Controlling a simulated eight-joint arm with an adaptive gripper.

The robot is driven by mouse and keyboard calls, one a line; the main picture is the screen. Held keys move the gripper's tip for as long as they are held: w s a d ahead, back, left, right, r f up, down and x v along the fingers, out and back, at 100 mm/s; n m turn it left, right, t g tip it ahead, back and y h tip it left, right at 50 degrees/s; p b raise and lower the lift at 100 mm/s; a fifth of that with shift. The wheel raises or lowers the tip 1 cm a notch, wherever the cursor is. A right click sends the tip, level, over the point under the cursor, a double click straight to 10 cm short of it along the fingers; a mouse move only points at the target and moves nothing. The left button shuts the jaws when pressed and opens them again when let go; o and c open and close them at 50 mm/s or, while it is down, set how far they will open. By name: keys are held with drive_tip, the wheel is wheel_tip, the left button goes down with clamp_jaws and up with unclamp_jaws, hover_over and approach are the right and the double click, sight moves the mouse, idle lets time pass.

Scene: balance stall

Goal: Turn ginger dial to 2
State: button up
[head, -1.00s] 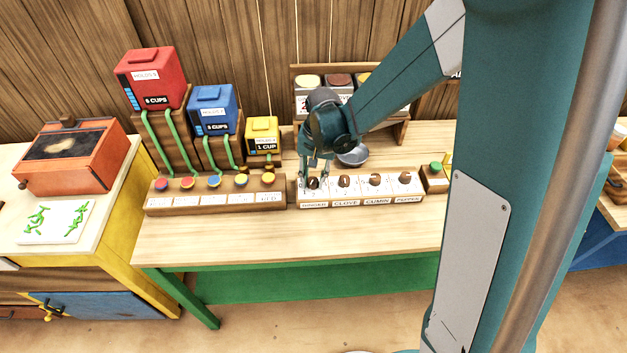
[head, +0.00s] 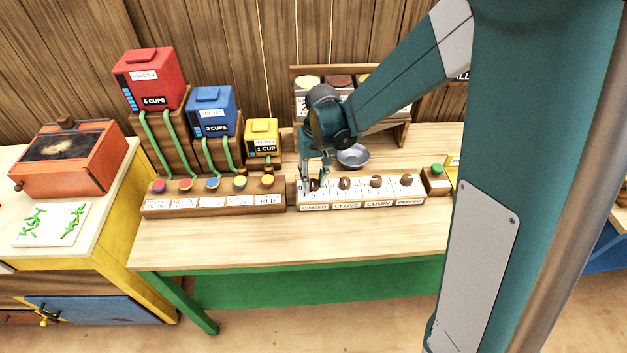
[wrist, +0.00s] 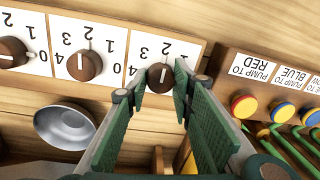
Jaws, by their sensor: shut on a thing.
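The ginger dial is a round brown knob (wrist: 160,77) on a white numbered plate, the end dial nearest the pump panel. My gripper (wrist: 161,87) is shut on it, one green-padded finger on each side. In the head view my gripper (head: 314,181) reaches down over the ginger dial at the left end of the spice panel (head: 361,201), hiding much of the knob. In the wrist view the knob's pale mark points up, roughly at the printed 2; the exact setting is hard to tell.
The clove (head: 344,184), cumin (head: 376,182) and pepper (head: 406,180) dials stand to the right. The pump button panel (head: 214,199) is close on the left. A grey metal bowl (head: 353,155) sits behind the dials. The table front (head: 290,240) is clear.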

sight(317, 181)
drive_tip(key=o, duration=0.9)
drive_tip(key=shift+r, duration=0.2)
drive_tip(key=shift+w+d+r, duration=0.1)
drive_tip(key=shift+d+r, duration=0.05)
drive_tip(key=shift+r, duration=1.8)
drive_tip(key=shift+s+d+r, duration=0.1)
drive_tip(key=shift+d+r, duration=0.1)
drive_tip(key=shift+r, duration=1.7)
drive_tip(key=shift+w+d+r, duration=0.1)
drive_tip(key=shift+d+r, duration=0.05)
drive_tip(key=shift+r, duration=1.8)
